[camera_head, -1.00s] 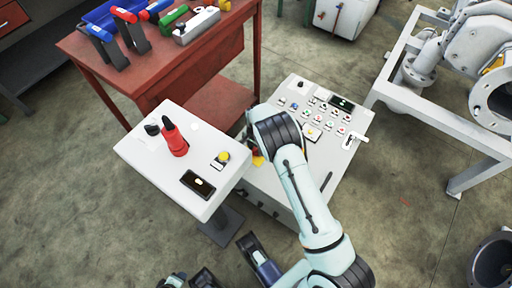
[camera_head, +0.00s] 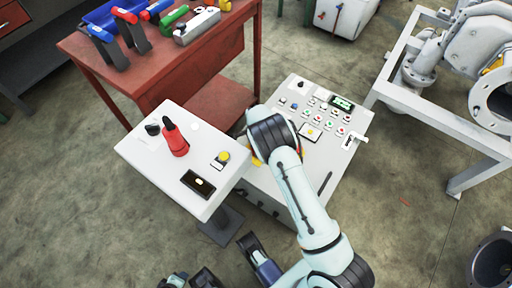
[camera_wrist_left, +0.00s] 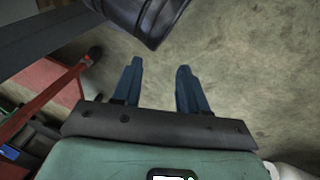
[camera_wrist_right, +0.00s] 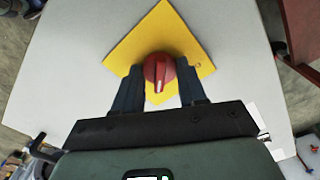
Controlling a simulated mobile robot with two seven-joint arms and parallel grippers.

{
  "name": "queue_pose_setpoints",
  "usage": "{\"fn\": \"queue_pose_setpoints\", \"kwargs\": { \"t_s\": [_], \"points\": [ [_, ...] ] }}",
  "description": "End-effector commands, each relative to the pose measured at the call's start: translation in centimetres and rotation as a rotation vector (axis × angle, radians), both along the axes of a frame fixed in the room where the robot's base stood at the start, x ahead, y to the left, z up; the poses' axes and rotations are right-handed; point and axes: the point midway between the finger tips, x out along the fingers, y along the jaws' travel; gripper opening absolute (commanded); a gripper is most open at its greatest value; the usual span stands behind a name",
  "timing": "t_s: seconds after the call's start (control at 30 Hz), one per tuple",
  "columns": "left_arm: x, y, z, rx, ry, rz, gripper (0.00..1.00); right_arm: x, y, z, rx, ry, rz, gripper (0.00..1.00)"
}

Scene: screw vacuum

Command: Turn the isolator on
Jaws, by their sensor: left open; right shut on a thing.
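The isolator is a red round knob (camera_wrist_right: 159,66) with a raised grip bar, on a yellow diamond plate (camera_wrist_right: 185,38). In the right wrist view the bar runs nearly straight up and down. My right gripper (camera_wrist_right: 160,84) is shut on the knob, one finger on each side. In the head view my right arm hides the knob; only a sliver of the yellow plate (camera_head: 256,162) shows on the control panel (camera_head: 262,186). My left gripper (camera_wrist_left: 158,68) is open and empty over the floor.
The panel has several buttons and a lit display (camera_head: 341,103). A white pedestal (camera_head: 150,152) with a red-handled item (camera_head: 175,142) stands left of it. A red workbench (camera_head: 205,62) with tools is behind; a grey metal frame (camera_head: 430,108) is at right.

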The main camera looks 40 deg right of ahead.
Motion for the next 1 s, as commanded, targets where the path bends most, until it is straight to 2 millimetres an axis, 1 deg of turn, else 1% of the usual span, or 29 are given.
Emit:
{"fn": "queue_pose_setpoints", "kwargs": {
  "t_s": [0.3,0.33,0.37,0.4,0.67,0.77,0.87,0.97,1.0],
  "points": [
    [0.0,0.0,0.0,0.0,0.0,0.0,0.43,0.0,0.0,0.1,-0.001,-0.002,-0.006,0.11],
    [0.0,0.0,0.0,0.0,0.0,0.0,0.43,0.0,0.0,0.1,-0.001,-0.002,-0.006,0.44],
    [0.0,0.0,0.0,0.0,0.0,0.0,0.43,0.0,0.0,0.1,0.0,-0.002,-0.006,0.54],
    [0.0,0.0,0.0,0.0,0.0,0.0,0.43,0.0,0.0,0.1,-0.001,-0.002,-0.006,0.67],
    [0.0,0.0,0.0,0.0,0.0,0.0,0.43,0.0,0.0,0.0,0.0,-0.001,-0.004,0.67],
    [-0.1,0.0,0.1,-0.001,0.003,-0.001,0.43,0.0,0.0,0.4,-0.001,-0.002,-0.003,0.67],
    [-0.5,-0.3,0.5,-0.006,0.013,-0.005,0.43,0.1,0.0,1.6,0.0,-0.003,-0.003,0.67],
    [-1.2,-0.6,1.1,-0.016,0.031,-0.013,0.43,0.1,0.0,3.6,0.0,-0.005,-0.004,0.67],
    [-1.6,-0.9,1.4,-0.021,0.041,-0.017,0.43,0.1,0.0,4.6,0.001,-0.005,-0.004,0.67]
  ]
}}
